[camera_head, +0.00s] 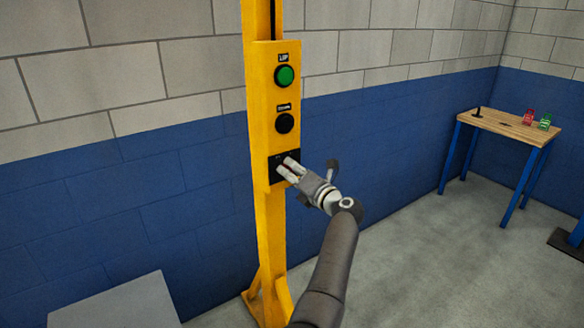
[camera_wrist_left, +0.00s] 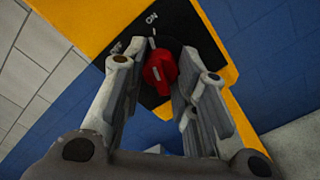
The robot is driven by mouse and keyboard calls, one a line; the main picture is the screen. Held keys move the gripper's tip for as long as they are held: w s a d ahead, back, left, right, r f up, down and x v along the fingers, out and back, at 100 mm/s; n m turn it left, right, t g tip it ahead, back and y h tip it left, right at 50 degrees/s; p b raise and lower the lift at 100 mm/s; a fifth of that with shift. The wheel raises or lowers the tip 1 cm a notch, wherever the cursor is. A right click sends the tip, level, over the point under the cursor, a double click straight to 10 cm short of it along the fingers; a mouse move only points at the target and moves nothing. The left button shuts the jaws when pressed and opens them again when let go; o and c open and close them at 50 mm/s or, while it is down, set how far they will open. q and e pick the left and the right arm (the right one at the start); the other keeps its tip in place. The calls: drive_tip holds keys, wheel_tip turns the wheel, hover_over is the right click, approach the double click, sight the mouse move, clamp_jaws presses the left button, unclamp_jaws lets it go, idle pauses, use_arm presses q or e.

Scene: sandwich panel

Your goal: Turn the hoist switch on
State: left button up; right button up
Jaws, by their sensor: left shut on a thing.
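The hoist switch is a red knob (camera_wrist_left: 160,72) on a black plate (camera_wrist_left: 183,18) with an ON label and a second, partly hidden label to its left. The plate (camera_head: 273,178) also shows in the head view, low on the yellow hoist panel (camera_head: 262,105). My left gripper (camera_head: 288,169) is at the plate, its fingers pointing to it. In the left wrist view the gripper's fingers (camera_wrist_left: 157,100) are on both sides of the red knob and shut on it. I cannot tell which label the knob points to. In the head view the fingers hide the knob.
A green UP button (camera_head: 284,76) and a black button (camera_head: 284,123) sit above the switch. A wooden-topped table (camera_head: 490,124) with blue legs and small red and green items stands at the right. A grey surface (camera_head: 120,305) is at the lower left. Floor between is clear.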

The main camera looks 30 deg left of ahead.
use_arm(q)
drive_tip(key=shift+m+p, duration=0.4)
drive_tip(key=shift+m, duration=0.4)
drive_tip(key=o, duration=1.1)
